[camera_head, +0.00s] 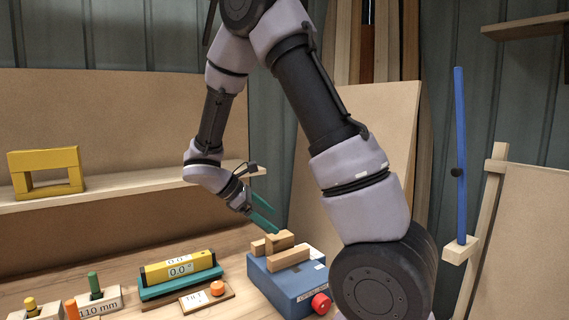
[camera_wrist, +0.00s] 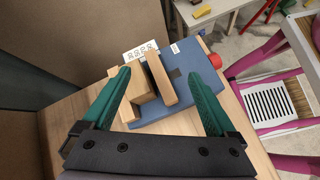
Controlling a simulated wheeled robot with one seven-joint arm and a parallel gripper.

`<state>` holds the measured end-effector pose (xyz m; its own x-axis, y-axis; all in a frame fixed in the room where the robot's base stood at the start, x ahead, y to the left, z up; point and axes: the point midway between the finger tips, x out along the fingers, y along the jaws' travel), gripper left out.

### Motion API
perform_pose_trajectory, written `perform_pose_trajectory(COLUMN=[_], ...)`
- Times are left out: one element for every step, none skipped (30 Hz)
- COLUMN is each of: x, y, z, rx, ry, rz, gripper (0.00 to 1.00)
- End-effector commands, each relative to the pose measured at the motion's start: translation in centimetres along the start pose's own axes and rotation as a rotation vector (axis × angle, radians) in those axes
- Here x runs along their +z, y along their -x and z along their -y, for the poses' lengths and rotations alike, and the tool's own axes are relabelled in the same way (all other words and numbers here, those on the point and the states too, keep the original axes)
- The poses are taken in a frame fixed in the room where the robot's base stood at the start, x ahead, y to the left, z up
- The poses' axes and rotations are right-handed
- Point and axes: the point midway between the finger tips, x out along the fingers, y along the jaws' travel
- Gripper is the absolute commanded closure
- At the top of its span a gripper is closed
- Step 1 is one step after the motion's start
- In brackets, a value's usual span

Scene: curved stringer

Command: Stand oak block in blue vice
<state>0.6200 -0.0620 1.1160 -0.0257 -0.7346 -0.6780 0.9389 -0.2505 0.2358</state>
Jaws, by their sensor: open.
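The blue vice (camera_head: 290,288) stands on the bench, with two wooden jaws on its top and a red knob (camera_head: 321,303) on its side. The oak block (camera_head: 279,241) sits at the jaws and rises a little above them. It also shows in the wrist view (camera_wrist: 140,84), close beside a jaw; whether it is clamped I cannot tell. My gripper (camera_head: 272,218) is open and empty, above and behind the vice. In the wrist view its green fingers (camera_wrist: 160,75) are spread wide to either side of the block and jaws, apart from them.
A yellow level with a digital readout (camera_head: 180,267) lies left of the vice, behind a tilt plate with an orange knob (camera_head: 217,288). Pegged blocks (camera_head: 97,301) stand further left. A shelf (camera_head: 120,186) with a yellow frame (camera_head: 46,172) runs behind. A blue rod (camera_head: 460,155) stands right.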

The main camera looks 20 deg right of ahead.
Motion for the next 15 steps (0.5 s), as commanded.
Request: perform_pose_trajectory(x=[1.9,2.8,3.9,4.7,5.5,6.5,7.3,8.0,8.9,9.6,10.3,11.3,11.9,12.6,13.4], y=[0.6,0.9,1.4,1.8,2.3,2.8,3.3,3.8,4.4,5.0,5.5,6.2,6.7,7.3,8.0], z=[0.4,0.7,1.2,1.6,1.9,2.4,2.8,3.1,3.6,4.0,4.3,4.8,5.1,5.4,5.8], rx=[-0.049,-0.079,-0.118,-0.147,-0.176,-0.214,-0.242,-0.270,-0.305,-0.332,-0.358,-0.393,-0.418,-0.443,-0.475], ry=[-0.102,-0.163,-0.243,-0.302,-0.362,-0.443,-0.504,-0.564,-0.643,-0.703,-0.763,-0.843,-0.902,-0.959,-1.037], rz=[-0.069,-0.108,-0.161,-0.199,-0.238,-0.288,-0.326,-0.364,-0.415,-0.453,-0.491,-0.541,-0.580,-0.616,-0.669], gripper=[0.08,0.08,0.08,0.08,0.08,0.08,0.08,0.08,0.08,0.08,0.08,0.08,0.08,0.08,0.08])
